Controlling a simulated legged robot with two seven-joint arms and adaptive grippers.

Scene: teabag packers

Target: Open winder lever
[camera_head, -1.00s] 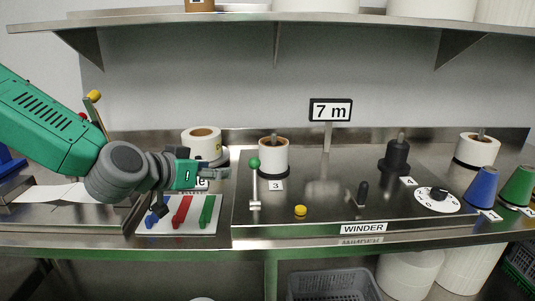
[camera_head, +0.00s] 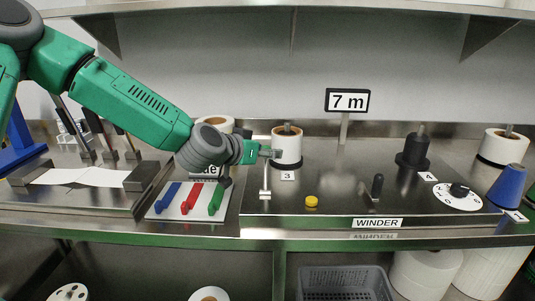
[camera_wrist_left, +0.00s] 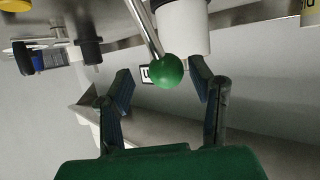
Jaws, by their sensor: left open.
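The winder lever (camera_head: 265,182) stands upright at the left end of the winder panel in the head view. Its top is hidden behind my left gripper there. In the left wrist view the lever's green ball knob (camera_wrist_left: 166,71) sits between the open fingers, with its metal rod running up and left. My left gripper (camera_head: 270,153) is open around the knob's place; it also shows in the left wrist view (camera_wrist_left: 163,95). I cannot tell whether a finger touches the knob. My right gripper is not in view.
The winder panel (camera_head: 330,207) carries a white roll (camera_head: 287,148), a yellow button (camera_head: 311,201), a black switch (camera_head: 377,186) and a dial (camera_head: 457,197). A board with blue, red and green handles (camera_head: 191,214) lies left. A "7 m" sign (camera_head: 347,100) stands behind.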

